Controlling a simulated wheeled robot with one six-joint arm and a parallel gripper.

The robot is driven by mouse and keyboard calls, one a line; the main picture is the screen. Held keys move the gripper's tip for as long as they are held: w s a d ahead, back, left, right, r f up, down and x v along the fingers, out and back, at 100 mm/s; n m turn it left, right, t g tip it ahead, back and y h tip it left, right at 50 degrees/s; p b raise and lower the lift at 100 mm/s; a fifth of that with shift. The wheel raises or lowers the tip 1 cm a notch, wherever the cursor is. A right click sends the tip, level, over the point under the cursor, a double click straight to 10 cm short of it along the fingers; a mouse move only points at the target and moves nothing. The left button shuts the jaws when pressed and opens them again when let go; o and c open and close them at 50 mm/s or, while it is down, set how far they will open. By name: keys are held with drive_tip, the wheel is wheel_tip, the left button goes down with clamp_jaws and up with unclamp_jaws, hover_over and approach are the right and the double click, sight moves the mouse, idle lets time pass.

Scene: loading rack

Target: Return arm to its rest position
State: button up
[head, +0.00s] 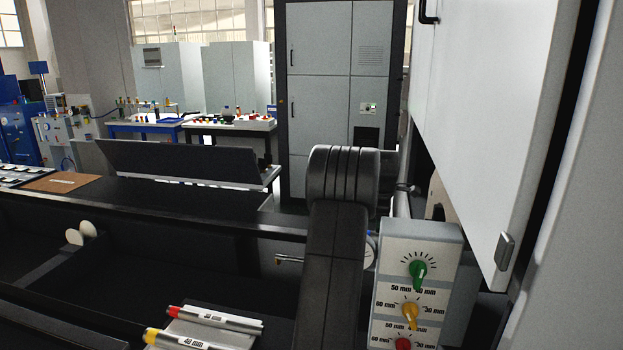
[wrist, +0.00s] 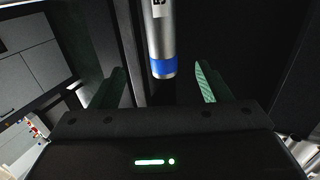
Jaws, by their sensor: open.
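My gripper (wrist: 160,80) shows in the wrist view with its two green fingers spread apart. A silver cylinder with a blue band (wrist: 162,50) appears in line with the gap between the fingers, clear of both in the picture. How far it is from the fingertips I cannot tell. In the head view, my dark arm rises in the middle and bends towards the right; my gripper is not visible there.
A panel with green, yellow and red knobs (head: 415,285) stands right of my arm, below an open white door (head: 490,120). Red-capped and yellow-capped cylinders lie on a rack (head: 190,335) at the lower front. A tilted dark panel (head: 180,160) is behind.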

drive_tip(key=p+x, duration=0.2)
drive_tip(key=x, duration=0.8)
drive_tip(key=shift+f, duration=0.15)
drive_tip(key=shift+w+a, duration=0.15)
drive_tip(key=shift+a, duration=0.2)
drive_tip(key=shift+d, duration=0.1)
